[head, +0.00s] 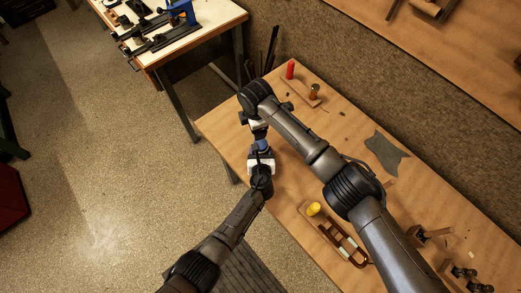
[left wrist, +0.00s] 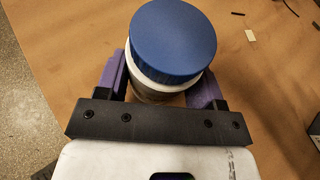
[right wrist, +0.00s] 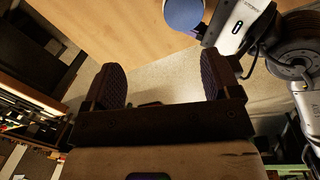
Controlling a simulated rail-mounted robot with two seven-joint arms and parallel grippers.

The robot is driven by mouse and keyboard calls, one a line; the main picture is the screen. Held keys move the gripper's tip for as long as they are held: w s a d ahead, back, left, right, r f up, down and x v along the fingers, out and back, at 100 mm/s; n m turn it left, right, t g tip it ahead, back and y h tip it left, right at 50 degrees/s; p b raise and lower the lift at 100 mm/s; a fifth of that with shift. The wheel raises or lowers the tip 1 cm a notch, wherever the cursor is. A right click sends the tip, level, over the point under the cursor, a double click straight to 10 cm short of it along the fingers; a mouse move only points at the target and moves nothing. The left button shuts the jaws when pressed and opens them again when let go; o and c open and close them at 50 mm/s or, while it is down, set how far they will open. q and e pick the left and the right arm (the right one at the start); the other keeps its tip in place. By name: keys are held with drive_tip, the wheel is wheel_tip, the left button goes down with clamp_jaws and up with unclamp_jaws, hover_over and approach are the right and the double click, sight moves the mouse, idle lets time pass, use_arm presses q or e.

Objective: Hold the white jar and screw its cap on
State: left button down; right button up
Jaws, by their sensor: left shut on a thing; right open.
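The white jar (left wrist: 150,72) stands between the purple fingers of my left gripper (left wrist: 160,84), which is shut on its body. The blue cap (left wrist: 172,40) sits on top of the jar and looks level; I cannot tell how tightly it is screwed. In the head view the cap (head: 263,146) shows small between both grippers, near the table's left edge. My right gripper (right wrist: 163,82) is open and empty, with bare floor between its fingers. In the right wrist view the cap (right wrist: 183,13) is at the top, outside those fingers.
The wooden table (head: 300,190) has a red-handled tool (head: 290,70), a grey cloth-like piece (head: 386,152) and a tray with a yellow-topped item (head: 313,209). My right arm reaches across the table's middle. Another bench (head: 160,45) with a blue tool stands at the back left.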

sight(260, 143)
drive_tip(key=m, duration=1)
drive_tip(key=shift+s+d+f+m, duration=0.1)
drive_tip(key=shift+d+f+m, duration=0.1)
drive_tip(key=shift+d+m, duration=0.15)
drive_tip(key=m, duration=0.3)
drive_tip(key=shift+s+d+f+m+g, duration=0.2)
drive_tip(key=shift+s+f+m+g, duration=0.1)
drive_tip(key=shift+m+g, duration=0.1)
drive_tip(key=m, duration=0.4)
drive_tip(key=shift+s+d+f+g, duration=0.3)
drive_tip(key=shift+s+f, duration=0.1)
drive_tip(key=shift+f, duration=4.05)
